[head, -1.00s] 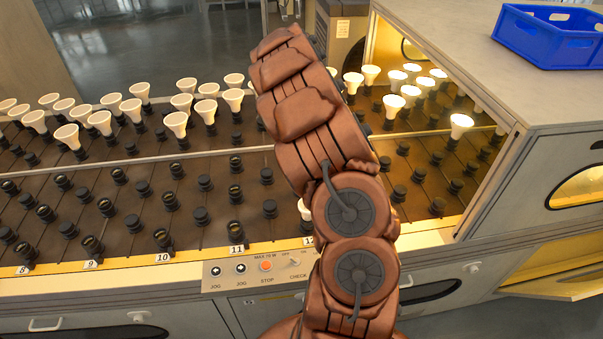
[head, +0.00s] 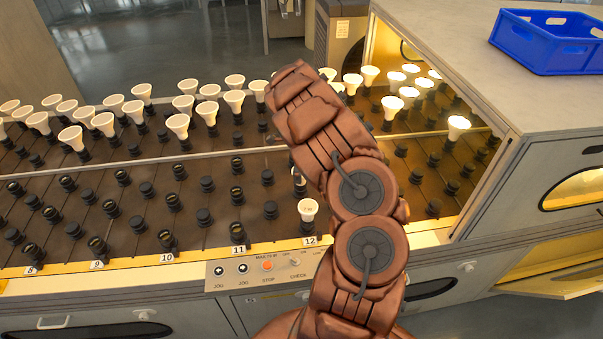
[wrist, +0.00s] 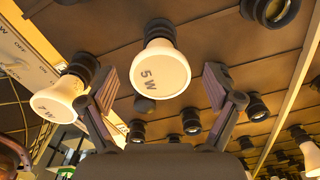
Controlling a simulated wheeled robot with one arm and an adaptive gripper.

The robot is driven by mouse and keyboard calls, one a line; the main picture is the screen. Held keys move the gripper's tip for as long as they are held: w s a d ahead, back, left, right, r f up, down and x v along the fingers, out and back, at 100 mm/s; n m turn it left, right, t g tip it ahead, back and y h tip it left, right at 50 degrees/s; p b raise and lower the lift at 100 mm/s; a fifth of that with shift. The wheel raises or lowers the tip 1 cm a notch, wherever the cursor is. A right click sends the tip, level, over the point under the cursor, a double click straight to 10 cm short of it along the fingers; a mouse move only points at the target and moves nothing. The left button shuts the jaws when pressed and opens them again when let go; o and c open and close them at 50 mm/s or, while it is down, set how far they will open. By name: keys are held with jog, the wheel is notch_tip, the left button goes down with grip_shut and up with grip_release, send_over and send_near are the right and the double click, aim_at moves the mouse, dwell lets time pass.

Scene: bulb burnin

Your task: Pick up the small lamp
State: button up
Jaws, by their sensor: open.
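In the wrist view, a white lamp marked 5 W (wrist: 160,70) sits in a dark socket, between the open fingers of my gripper (wrist: 163,88). Gaps show on both sides of it. A second white lamp marked 7 W (wrist: 58,98) sits to the left, outside the left finger. In the head view, a white lamp (head: 307,210) stands upright by label 12, and part of another shows just behind it, against my arm. My gripper is hidden behind my arm there.
Rows of dark sockets (head: 203,217) cover the slatted bed, several empty. Several white lamps (head: 177,124) stand in the back rows. A lit cabinet (head: 560,125) with a blue crate (head: 550,48) on top stands right. A control panel (head: 262,268) lines the front edge.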

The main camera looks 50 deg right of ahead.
jog(key=shift+f, duration=0.55)
jog(key=c, duration=1.3)
jog(key=shift+o, duration=0.2)
jog(key=shift+r, duration=0.1)
